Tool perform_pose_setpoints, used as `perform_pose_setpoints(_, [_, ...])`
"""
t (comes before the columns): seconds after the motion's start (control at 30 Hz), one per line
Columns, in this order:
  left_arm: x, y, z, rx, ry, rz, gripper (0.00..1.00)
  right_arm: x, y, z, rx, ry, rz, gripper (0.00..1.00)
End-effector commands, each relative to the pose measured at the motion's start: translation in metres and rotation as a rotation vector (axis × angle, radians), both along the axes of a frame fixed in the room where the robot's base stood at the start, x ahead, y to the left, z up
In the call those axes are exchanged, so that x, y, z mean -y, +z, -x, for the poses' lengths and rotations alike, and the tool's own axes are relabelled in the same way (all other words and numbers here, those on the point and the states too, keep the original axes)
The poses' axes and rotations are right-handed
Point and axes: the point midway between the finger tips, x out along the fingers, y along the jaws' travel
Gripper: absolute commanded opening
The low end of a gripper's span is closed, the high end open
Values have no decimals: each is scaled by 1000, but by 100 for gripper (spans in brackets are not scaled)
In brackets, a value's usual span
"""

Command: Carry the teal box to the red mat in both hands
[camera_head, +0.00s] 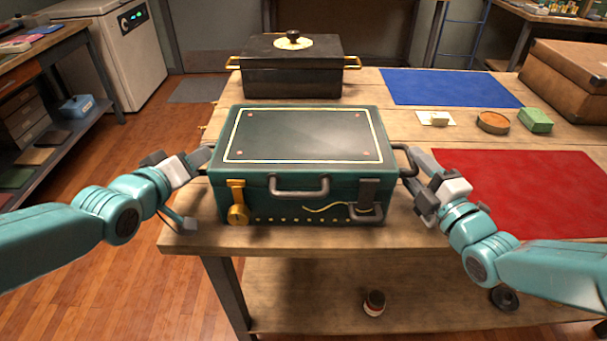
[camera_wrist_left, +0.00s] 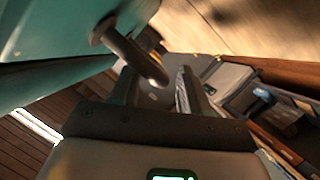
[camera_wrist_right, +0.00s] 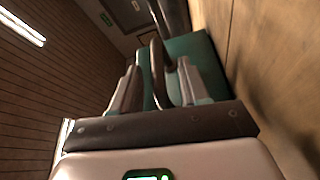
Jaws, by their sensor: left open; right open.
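The teal box (camera_head: 300,193), dark-lidded with a gold border, stands on the wooden table near its front left edge. The red mat (camera_head: 530,188) lies flat and empty to its right. My left gripper (camera_head: 199,160) is open at the box's left side. In the left wrist view the dark left handle (camera_wrist_left: 134,54) reaches between its open fingers. My right gripper (camera_head: 417,172) is open at the right handle (camera_head: 405,160). In the right wrist view that handle (camera_wrist_right: 158,72) stands between the open fingers. Finger contact with either handle cannot be told.
Behind the teal box stands a black box (camera_head: 292,78) with gold handles. A blue mat (camera_head: 450,87) lies at the back. An orange-topped round tin (camera_head: 493,122), a green block (camera_head: 536,120) and a brown case (camera_head: 570,80) stand beyond the red mat.

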Motion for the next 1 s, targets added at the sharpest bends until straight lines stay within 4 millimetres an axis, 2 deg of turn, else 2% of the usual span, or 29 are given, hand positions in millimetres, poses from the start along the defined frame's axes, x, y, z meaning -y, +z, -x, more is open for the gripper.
perform_pose_setpoints(0.2, [4,-6,-18,1,0,1,45,-8,1,-18,1,1,1,45])
perform_pose_setpoints(0.53, [5,-6,-20,1,0,0,45,-8,2,-20,1,0,0,45])
perform_pose_setpoints(0.57, [5,-6,-20,1,0,0,39,-8,2,-20,0,0,0,38])
perform_pose_setpoints(0.6, [5,-6,-20,1,0,0,26,-8,2,-20,0,0,0,25])
perform_pose_setpoints(0.67, [5,-7,-20,1,0,0,6,-8,2,-20,0,0,0,6])
perform_pose_setpoints(0.7, [5,-7,-20,1,0,0,0,-8,2,-20,1,0,0,0])
perform_pose_setpoints(1.0, [5,-8,-20,-1,-1,-1,0,-8,2,-20,0,-1,-2,0])
